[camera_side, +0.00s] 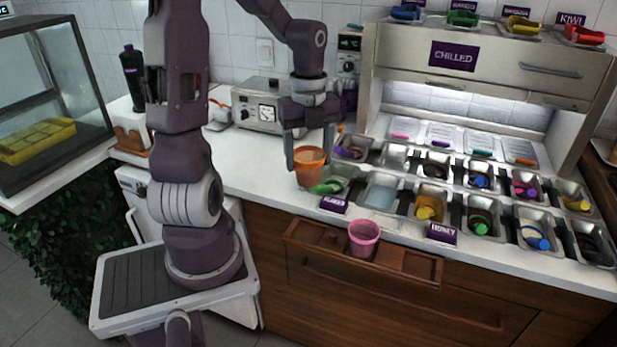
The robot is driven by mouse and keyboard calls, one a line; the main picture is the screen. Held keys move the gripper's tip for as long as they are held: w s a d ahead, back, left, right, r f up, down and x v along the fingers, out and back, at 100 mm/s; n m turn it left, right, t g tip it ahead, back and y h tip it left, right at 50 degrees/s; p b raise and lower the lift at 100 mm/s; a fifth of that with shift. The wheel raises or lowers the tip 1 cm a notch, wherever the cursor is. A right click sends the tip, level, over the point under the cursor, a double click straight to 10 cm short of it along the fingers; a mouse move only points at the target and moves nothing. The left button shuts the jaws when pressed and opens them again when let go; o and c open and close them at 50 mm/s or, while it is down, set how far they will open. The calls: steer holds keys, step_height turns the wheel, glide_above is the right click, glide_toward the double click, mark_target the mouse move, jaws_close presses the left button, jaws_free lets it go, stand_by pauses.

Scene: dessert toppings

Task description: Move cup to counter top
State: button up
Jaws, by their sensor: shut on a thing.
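An orange cup (309,168) is upright between the fingers of my gripper (308,152). My gripper points down and is shut on the cup's upper part. The cup is over the front left part of the white counter top (262,178), beside the left end of the topping bins; I cannot tell whether its base touches the counter. A pink cup (363,238) stands upright in the open wooden drawer (310,235) below the counter's front edge.
Metal topping bins (383,192) with coloured scoops fill the counter to the right. Purple labels (333,205) stand along the front edge. A grey appliance (258,103) is behind on the left. The counter left of the orange cup is clear.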

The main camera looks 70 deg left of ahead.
steer(key=s+a+n, duration=0.2)
steer(key=a+n, duration=0.7)
steer(key=a, duration=0.7)
steer(key=shift+n, duration=0.4)
steer(key=shift+a+f, duration=0.15)
steer(key=shift+f, duration=2.35)
steer(key=shift+a+f, duration=0.15)
steer(key=shift+f, duration=2.35)
steer(key=shift+f, duration=0.8)
steer(key=shift+f, duration=0.1)
steer(key=shift+f, duration=0.45)
